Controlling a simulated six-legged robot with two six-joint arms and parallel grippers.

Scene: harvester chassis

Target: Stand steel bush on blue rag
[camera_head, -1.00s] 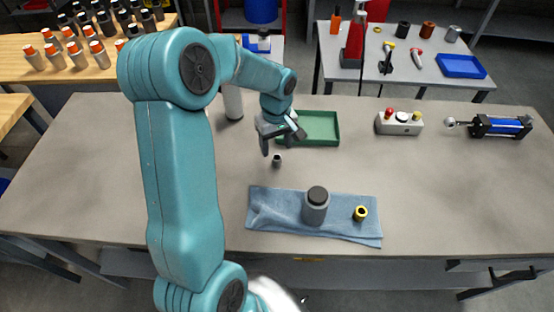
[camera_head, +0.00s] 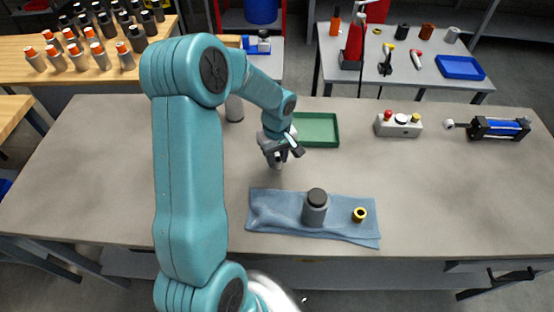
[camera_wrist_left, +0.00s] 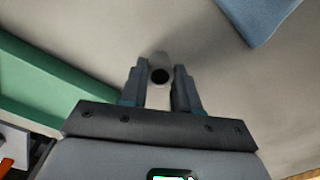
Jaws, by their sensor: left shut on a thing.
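The steel bush (camera_wrist_left: 159,70) is a small grey cylinder with a dark bore. It sits between the fingers of my left gripper (camera_wrist_left: 160,85), which is shut on it. In the head view the left gripper (camera_head: 275,164) is low over the table, just in front of the green tray, and largely hides the bush. I cannot tell whether the bush touches the table. The blue rag (camera_head: 275,208) lies flat near the table's front edge, and its edge shows in the left wrist view (camera_wrist_left: 258,15). My right gripper is not in view.
A green tray (camera_head: 336,130) lies behind the gripper. A button box (camera_head: 398,125) and a blue cylinder (camera_head: 499,128) are at the right. The rag's left part is bare.

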